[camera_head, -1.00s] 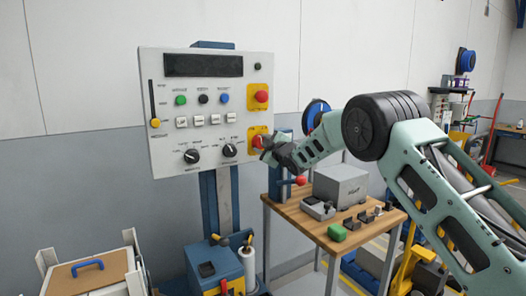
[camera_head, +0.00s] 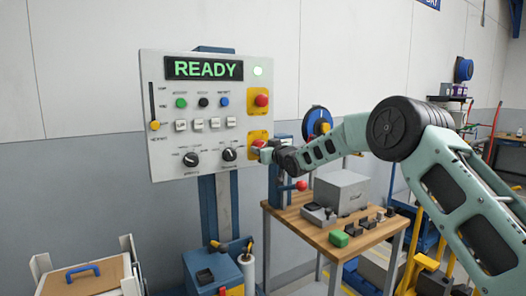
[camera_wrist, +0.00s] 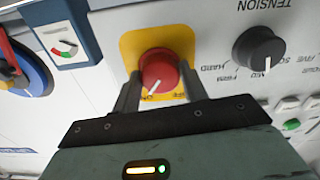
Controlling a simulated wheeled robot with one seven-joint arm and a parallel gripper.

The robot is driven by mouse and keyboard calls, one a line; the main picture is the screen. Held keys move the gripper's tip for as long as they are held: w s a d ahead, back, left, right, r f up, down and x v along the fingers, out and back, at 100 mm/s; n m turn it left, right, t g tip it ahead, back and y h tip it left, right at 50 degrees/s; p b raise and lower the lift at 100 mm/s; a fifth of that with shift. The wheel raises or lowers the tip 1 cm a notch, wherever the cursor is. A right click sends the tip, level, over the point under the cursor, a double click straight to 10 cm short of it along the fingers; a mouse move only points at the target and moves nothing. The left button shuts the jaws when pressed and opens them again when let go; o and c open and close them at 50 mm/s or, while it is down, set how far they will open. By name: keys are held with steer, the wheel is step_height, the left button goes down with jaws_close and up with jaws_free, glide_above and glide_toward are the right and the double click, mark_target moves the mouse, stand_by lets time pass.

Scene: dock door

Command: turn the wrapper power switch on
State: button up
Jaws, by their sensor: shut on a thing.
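The wrapper power switch is a red rotary knob (camera_wrist: 158,70) on a yellow plate (camera_wrist: 185,38), on the right of the control panel (camera_head: 168,108). In the wrist view its white mark points down and slightly left. My gripper (camera_wrist: 157,82) has one finger on each side of the knob and is shut on it.
A red emergency button (camera_head: 261,100) sits above the switch. A black tension dial (camera_wrist: 258,48) is close by on the panel. A wooden bench (camera_head: 325,236) with a grey box (camera_head: 340,190) stands below my arm. A blue-and-white machine (camera_head: 212,268) is under the panel.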

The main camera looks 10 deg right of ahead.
steer(key=shift+m, duration=0.6)
steer(key=o, duration=1)
steer(key=shift+s, duration=0.1)
steer(key=b+v, duration=0.4)
steer(key=v, duration=1.3)
steer(key=shift+s, duration=0.1)
